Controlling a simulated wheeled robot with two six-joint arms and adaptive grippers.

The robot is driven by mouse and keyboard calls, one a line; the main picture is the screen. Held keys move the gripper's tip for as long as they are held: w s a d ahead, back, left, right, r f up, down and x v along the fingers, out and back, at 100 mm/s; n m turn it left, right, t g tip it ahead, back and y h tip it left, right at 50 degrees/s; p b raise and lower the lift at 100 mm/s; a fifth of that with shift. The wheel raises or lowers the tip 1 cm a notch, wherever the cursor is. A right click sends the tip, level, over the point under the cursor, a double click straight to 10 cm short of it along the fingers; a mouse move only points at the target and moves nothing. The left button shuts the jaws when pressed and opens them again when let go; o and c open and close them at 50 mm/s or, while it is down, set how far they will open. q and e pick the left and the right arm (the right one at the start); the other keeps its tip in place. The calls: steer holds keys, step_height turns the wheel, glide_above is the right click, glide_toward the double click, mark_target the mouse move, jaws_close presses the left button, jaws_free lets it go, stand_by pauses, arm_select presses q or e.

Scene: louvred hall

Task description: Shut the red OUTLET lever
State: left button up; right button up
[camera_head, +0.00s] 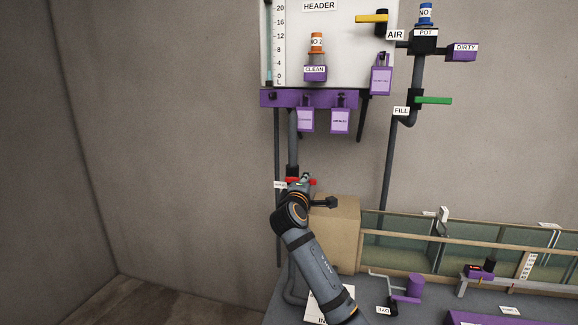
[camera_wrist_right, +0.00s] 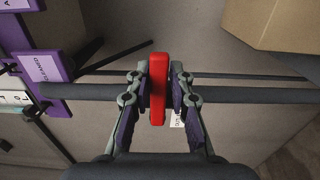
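The red OUTLET lever (camera_wrist_right: 157,88) lies across the dark pipe (camera_wrist_right: 240,95) in the right wrist view. In the head view, bits of the red lever (camera_head: 290,181) show on both sides of my right gripper (camera_head: 303,181), low on the vertical pipe (camera_head: 292,150). In the right wrist view, the fingers of my right gripper (camera_wrist_right: 160,95) stand close on either side of the lever and appear to touch it. A small white label (camera_wrist_right: 177,118) behind it is mostly hidden by a finger. My left gripper is out of view.
A tan box (camera_head: 338,232) stands just right of my right gripper, beside a long glass-sided channel (camera_head: 400,226). Purple tags (camera_head: 340,121) hang above under the white header board (camera_head: 345,60). A green FILL lever (camera_head: 433,100) is at upper right. The wall at left is bare.

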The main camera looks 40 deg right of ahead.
steer(key=o, duration=0.3)
steer(key=p+v, duration=0.1)
steer(key=v, duration=0.6)
steer(key=v, duration=0.7)
steer(key=shift+s+a, duration=0.2)
steer(key=shift+s, duration=0.05)
